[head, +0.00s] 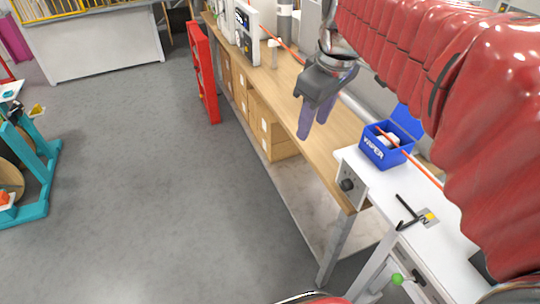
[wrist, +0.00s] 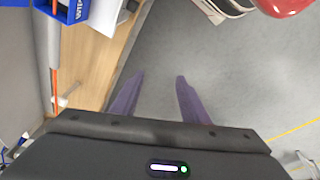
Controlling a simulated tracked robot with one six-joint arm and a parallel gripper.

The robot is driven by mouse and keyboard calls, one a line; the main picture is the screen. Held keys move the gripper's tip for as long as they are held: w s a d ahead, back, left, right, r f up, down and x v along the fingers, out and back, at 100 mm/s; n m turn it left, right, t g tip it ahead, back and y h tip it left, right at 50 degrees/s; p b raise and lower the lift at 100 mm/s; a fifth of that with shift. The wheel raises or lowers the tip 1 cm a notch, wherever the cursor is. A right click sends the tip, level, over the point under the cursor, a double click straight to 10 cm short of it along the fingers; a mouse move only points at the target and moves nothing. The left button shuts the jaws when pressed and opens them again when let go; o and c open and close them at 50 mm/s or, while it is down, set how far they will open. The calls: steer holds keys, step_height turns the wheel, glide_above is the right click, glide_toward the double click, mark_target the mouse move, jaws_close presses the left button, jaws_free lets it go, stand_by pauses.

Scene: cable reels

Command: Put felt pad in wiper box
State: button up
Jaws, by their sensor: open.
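The blue wiper box (head: 384,157) stands on the white table at the right of the head view, its printed front facing me. A white item (head: 391,139) shows inside it, and I cannot tell what it is. The box also shows at the top left of the wrist view (wrist: 74,13), partly cut off. I cannot make out a felt pad for certain in either view. My gripper (head: 314,130) is open and empty, with purple fingers pointing down near the wooden bench's front edge, left of the box. In the wrist view its fingers (wrist: 161,79) are spread above grey floor.
An orange cable (head: 412,168) runs across the box. The white table (head: 441,227) holds a black bracket (head: 407,213). The wooden bench (head: 285,82) runs back, with a red frame (head: 205,75) beside it. A teal reel stand (head: 38,195) is at far left; the floor between is clear.

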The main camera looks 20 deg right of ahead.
steer(key=s+a+f+m+t, duration=0.2)
steer(key=s+a+f+m, duration=0.3)
steer(key=s+a+f, duration=0.4)
steer(key=shift+s+m+t, duration=0.3)
steer(key=shift+s+t, duration=0.1)
steer(key=shift+s, duration=0.55)
steer(key=shift+c, duration=1.2)
